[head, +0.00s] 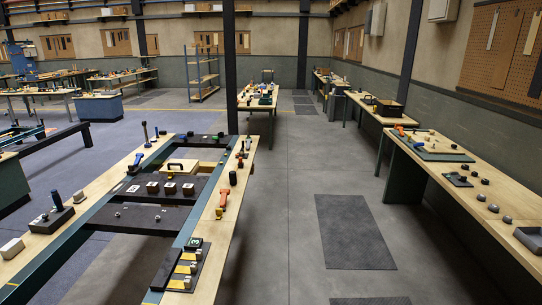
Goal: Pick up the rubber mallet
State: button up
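I cannot tell for sure which item is the rubber mallet; the small tools are too tiny here. An orange-handled tool (223,197) lies on the right edge of the near wooden bench (222,240). A dark upright piece (233,178) stands a little behind it. Another dark upright piece (57,200) stands on a dark block on the left side. An orange tool (399,130) lies on the right bench (480,195). My gripper is not in view.
A dark post (230,70) rises behind the near bench. The grey aisle floor (290,220) between the near and right benches is open, with flat dark mats (353,230) on it. More benches and shelving (203,75) stand behind.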

aim_at(233, 178)
jog(key=i, duration=1.8)
jog(key=i+u, duration=0.35)
jog(key=i, duration=0.25)
jog(key=i+u, duration=0.3)
jog(key=i, duration=0.3)
jog(key=i+l+u, duration=0.35)
jog(key=i, duration=0.2)
jog(key=i+u, duration=0.2)
jog(key=i+j, duration=0.05)
jog(key=i, duration=0.05)
